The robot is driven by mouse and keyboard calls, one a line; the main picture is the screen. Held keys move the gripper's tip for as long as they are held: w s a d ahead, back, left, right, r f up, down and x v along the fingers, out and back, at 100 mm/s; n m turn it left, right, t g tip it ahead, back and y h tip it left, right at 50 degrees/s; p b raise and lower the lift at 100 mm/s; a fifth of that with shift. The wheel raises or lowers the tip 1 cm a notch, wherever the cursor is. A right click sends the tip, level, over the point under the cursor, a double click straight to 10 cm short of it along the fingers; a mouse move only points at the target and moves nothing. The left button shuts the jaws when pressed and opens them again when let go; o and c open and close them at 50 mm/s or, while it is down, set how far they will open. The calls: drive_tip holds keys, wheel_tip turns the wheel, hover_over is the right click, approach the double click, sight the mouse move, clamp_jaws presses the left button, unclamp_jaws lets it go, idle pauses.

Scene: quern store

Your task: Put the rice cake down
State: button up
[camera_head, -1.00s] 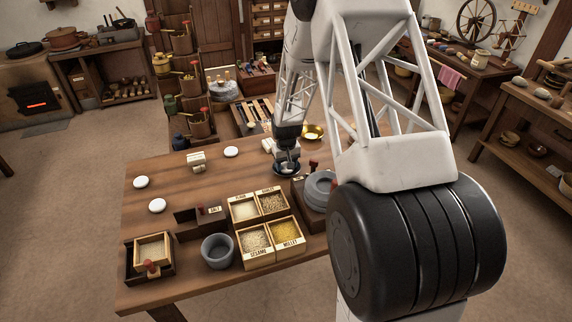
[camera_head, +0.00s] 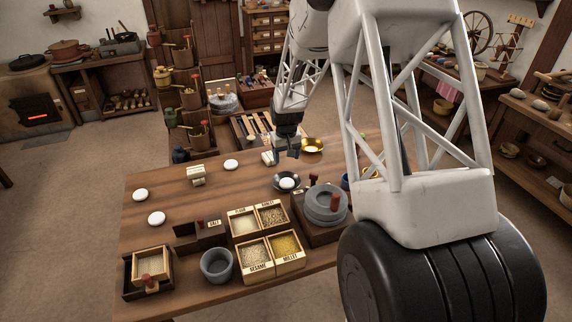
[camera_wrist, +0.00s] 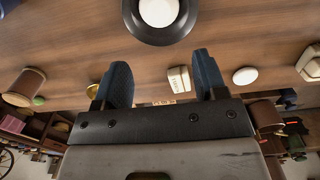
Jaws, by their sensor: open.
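A round white rice cake (camera_head: 287,183) lies in a small dark dish (camera_head: 276,188) on the wooden table. In the wrist view the rice cake (camera_wrist: 159,11) sits within the black dish (camera_wrist: 131,22) at the top edge, partly cut off. My gripper (camera_head: 288,154) is raised above the table, behind the dish and apart from it. In the wrist view my gripper (camera_wrist: 161,60) has its two blue-grey fingers spread wide with nothing between them. Other white round cakes lie on the table, one (camera_head: 231,165) at the back and one (camera_head: 140,195) at the left.
A grey stone quern (camera_head: 325,203) stands right of the dish. Open boxes labelled sesame (camera_head: 255,252) and millet (camera_head: 287,246) and a grey mortar (camera_head: 216,263) are at the front. A brass bowl (camera_head: 319,141) stands at the back. The table's left-middle is mostly clear.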

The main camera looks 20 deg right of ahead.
drive_tip(key=shift+r, duration=0.6)
drive_tip(key=s+a+r+t, duration=0.1)
drive_tip(key=s+a+r, duration=0.2)
drive_tip(key=s+r, duration=0.6)
drive_tip(key=s+a+r, duration=0.3)
drive_tip(key=s+r, duration=0.6)
drive_tip(key=s+a+r, duration=0.2)
drive_tip(key=s+r, duration=0.1)
drive_tip(key=s, duration=1)
drive_tip(key=s+a+r+t, duration=0.1)
drive_tip(key=s+a+r, duration=0.1)
drive_tip(key=s, duration=1.1)
drive_tip(key=shift+s+a+r+t, duration=0.3)
drive_tip(key=shift+r, duration=0.35)
